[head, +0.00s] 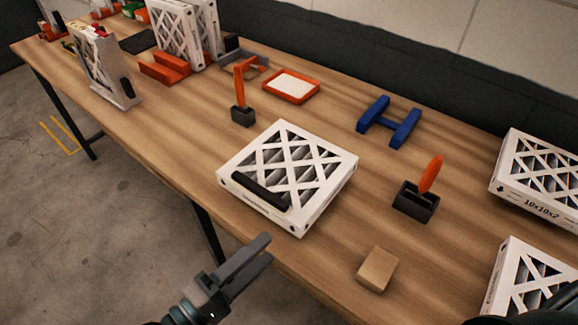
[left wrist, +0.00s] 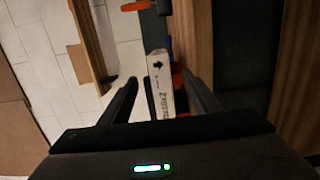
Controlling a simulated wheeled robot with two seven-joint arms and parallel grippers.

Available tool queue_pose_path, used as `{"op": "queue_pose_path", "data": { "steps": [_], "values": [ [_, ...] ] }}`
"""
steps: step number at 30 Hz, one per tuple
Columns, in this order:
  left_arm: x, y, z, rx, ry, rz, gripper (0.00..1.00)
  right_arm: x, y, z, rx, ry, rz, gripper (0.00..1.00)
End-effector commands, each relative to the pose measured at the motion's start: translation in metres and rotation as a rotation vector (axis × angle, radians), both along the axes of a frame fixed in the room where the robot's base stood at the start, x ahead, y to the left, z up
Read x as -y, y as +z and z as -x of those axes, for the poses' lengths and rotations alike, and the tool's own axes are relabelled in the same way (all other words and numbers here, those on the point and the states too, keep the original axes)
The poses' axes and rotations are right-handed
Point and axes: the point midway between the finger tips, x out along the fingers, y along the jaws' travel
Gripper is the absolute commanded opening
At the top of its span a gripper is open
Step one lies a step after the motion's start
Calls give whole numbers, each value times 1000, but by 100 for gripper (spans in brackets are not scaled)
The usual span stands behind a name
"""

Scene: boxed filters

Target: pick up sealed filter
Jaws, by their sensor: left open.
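A white boxed filter (head: 318,200) with a lattice face over dark pleats lies flat near the front of the table, a black strip along its near left side. Which filter is the sealed one, I cannot tell. My left gripper (head: 267,248) is open and empty in front of this filter's near edge, fingers pointing toward it, apparently apart from it. In the left wrist view, the printed narrow side of a white filter (left wrist: 159,80) shows between the open fingers (left wrist: 158,92), lying beyond or at their tips. My right gripper's fingers do not show.
Two more filters (head: 540,180) (head: 525,275) lie at the right. A tan block (head: 377,270), an orange-handled tool in a black holder (head: 415,201), a blue stand (head: 388,122) and an orange tray (head: 291,86) surround the middle filter. Upright filters (head: 105,65) stand at the far left.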

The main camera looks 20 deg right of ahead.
Motion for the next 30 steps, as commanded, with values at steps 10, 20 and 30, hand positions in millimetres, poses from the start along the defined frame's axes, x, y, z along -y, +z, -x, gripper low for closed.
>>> {"op": "queue_pose_path", "data": {
  "steps": [10,20,30],
  "values": [
    [50,2,-31,-2,0,0,57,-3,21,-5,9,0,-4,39],
    [60,-1,-37,-1,0,-1,57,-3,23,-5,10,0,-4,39],
    [68,3,-40,-1,-1,1,57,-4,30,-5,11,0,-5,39]
  ]
}}
